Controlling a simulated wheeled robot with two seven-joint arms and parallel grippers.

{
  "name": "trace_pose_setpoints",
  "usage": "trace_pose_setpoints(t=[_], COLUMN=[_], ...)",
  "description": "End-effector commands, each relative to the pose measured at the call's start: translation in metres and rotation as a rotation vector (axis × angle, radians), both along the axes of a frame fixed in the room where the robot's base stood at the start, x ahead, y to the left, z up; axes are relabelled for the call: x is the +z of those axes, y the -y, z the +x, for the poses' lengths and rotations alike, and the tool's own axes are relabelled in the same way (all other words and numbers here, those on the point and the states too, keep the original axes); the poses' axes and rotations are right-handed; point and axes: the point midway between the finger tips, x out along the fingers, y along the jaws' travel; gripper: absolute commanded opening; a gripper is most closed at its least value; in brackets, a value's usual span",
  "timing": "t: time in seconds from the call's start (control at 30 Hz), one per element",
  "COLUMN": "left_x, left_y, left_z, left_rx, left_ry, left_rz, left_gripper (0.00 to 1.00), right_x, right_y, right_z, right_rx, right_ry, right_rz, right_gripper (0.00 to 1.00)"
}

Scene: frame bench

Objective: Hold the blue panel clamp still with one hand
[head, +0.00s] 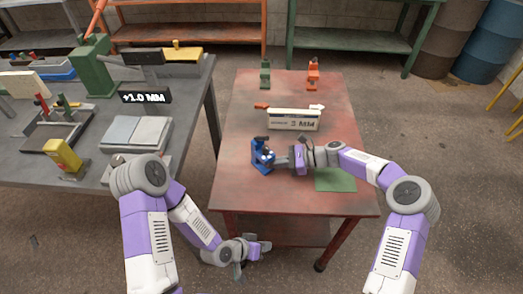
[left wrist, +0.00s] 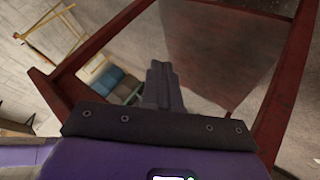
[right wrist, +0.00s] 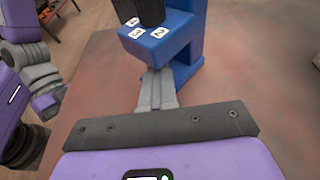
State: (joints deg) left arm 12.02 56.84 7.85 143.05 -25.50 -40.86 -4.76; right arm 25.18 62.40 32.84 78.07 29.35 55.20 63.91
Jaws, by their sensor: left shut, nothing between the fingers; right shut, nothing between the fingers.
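The blue panel clamp (head: 262,155) stands upright on the red table (head: 238,190), left of its middle. In the right wrist view the clamp (right wrist: 175,42) shows a blue block with white number labels and a dark part on top. My right gripper (head: 279,161) is shut and empty, its fingertips right at the clamp's side; the right wrist view shows the closed fingers (right wrist: 157,88) close to its base, and I cannot tell whether they touch. My left gripper (head: 262,247) is shut and empty, low in front of the table; its fingers (left wrist: 162,85) also show in the left wrist view.
A green clamp (head: 265,74) and an orange clamp (head: 313,74) stand at the table's far edge. A green mat (head: 335,180) lies at right. A grey bench (head: 190,120) with tools stands at left.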

Motion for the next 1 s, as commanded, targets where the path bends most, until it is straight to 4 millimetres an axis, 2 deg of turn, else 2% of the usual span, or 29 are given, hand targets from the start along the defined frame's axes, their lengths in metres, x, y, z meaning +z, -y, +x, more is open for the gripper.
trace_pose_setpoints(t=[0.03,0.17,0.2,0.3,0.37,0.47,0.6,0.8,0.9,1.0], left_x=[0.016,0.07,0.089,0.136,0.154,0.178,0.204,0.209,0.208,0.207], left_y=[0.018,0.063,0.074,0.088,0.08,0.056,0.015,-0.047,-0.064,-0.072], left_z=[0.005,0.011,0.01,0.01,0.019,0.037,0.055,0.075,0.079,0.08], left_rx=[-0.055,-0.185,-0.216,-0.225,-0.154,-0.007,0.195,0.458,0.53,0.561], left_ry=[0.096,0.356,0.434,0.61,0.67,0.75,0.846,0.912,0.923,0.929], left_rz=[-0.059,-0.239,-0.303,-0.469,-0.542,-0.642,-0.763,-0.816,-0.82,-0.821], left_gripper=[0.0,0.0,0.0,0.0,0.0,0.0,0.0,0.0,0.0,0.0], right_x=[-0.007,-0.007,-0.007,-0.007,-0.007,-0.007,-0.007,-0.007,-0.007,-0.007], right_y=[0.004,0.005,0.005,0.005,0.005,0.005,0.004,0.004,0.004,0.004], right_z=[0.002,0.002,0.002,0.002,0.002,0.002,0.001,0.001,0.001,0.001], right_rx=[-0.011,-0.011,-0.011,-0.011,-0.011,-0.011,-0.01,-0.01,-0.009,-0.009], right_ry=[-0.002,-0.002,-0.002,-0.002,-0.002,-0.002,-0.002,-0.002,-0.002,-0.002], right_rz=[-0.015,-0.015,-0.015,-0.015,-0.015,-0.015,-0.015,-0.015,-0.014,-0.014], right_gripper=[0.0,0.0,0.0,0.0,0.0,0.0,0.0,0.0,0.0,0.0])
